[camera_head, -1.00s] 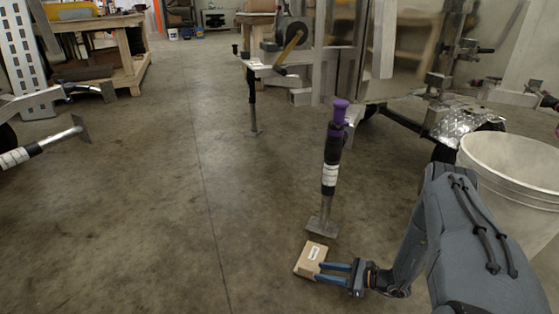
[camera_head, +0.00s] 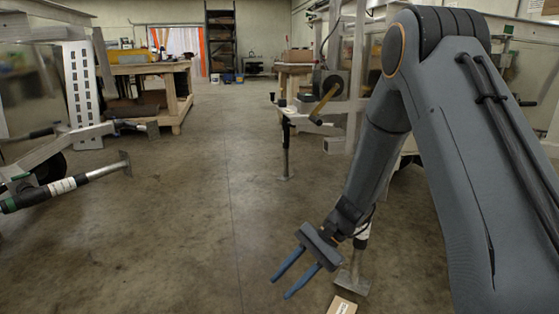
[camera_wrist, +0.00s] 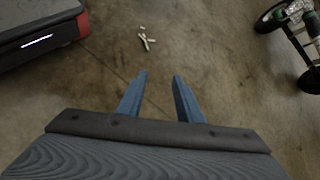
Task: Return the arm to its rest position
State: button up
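My gripper (camera_head: 289,273) is in the lower middle of the head view, at the end of my grey arm. Its two blue fingers are apart with nothing between them. In the wrist view my gripper (camera_wrist: 160,85) also shows open and empty above the concrete floor. A small cardboard box (camera_head: 342,305) lies on the floor at the bottom edge of the head view, partly cut off. My gripper is above and to the left of the box, not touching it.
A trailer jack foot (camera_head: 352,281) stands behind my gripper, mostly hidden by my arm. Another trailer's jack (camera_head: 75,183) juts in from the left. In the wrist view, small pale pieces (camera_wrist: 146,38) lie on the floor. The middle floor is clear.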

jog(key=s+a+r+n+t+h, duration=0.2)
jog(key=s+r+n+h, duration=0.2)
jog(key=s+r+n, duration=0.5)
jog(key=s+a+r+n+t+h, duration=0.1)
jog(key=s+a+r+n+h, duration=0.15)
jog(key=s+r+n, duration=0.7)
jog(key=s+d+r+m+p, duration=0.2)
jog(key=d+r+m+p, duration=0.1)
jog(key=d+r+p, duration=0.4)
jog(key=s+d+r+m+h+p, duration=0.1)
jog(key=s+d+r+m+p, duration=0.1)
jog(key=d+r+p, duration=0.5)
jog(key=s+d+r+m+h+p, duration=0.1)
jog(key=s+d+r+m+p, duration=0.2)
jog(key=r+p, duration=1.3)
jog(key=d+m+p, duration=0.2)
jog(key=d+p, duration=0.3)
jog(key=p, duration=0.3)
jog(key=shift+t+p, duration=0.4)
